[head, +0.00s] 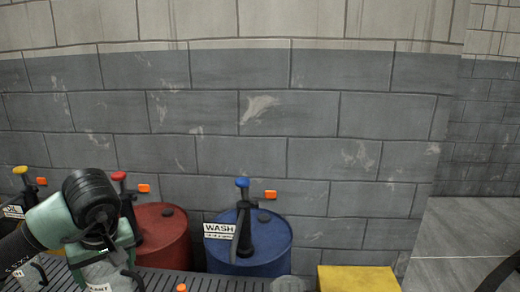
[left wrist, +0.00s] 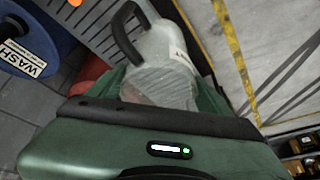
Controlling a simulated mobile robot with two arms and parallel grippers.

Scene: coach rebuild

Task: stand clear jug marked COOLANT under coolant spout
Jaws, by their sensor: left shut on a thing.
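My left gripper (head: 104,256) is shut on a clear, greyish jug (head: 99,274) with a dark handle, at the lower left of the head view. The left wrist view shows the jug (left wrist: 168,66) between the green fingers, its black handle (left wrist: 125,36) towards the top. Its label is only partly visible, so I cannot read it in full. Behind the gripper stands a red drum (head: 165,240) with a red-topped tap; its sign is hidden. I cannot tell which spout is coolant. My right gripper is out of view.
A blue drum (head: 265,248) with a blue-topped tap bears a WASH sign (head: 218,231). A slatted grating (head: 205,284) runs along the front of the drums. A yellow block (head: 358,279) stands right; floor beyond is clear.

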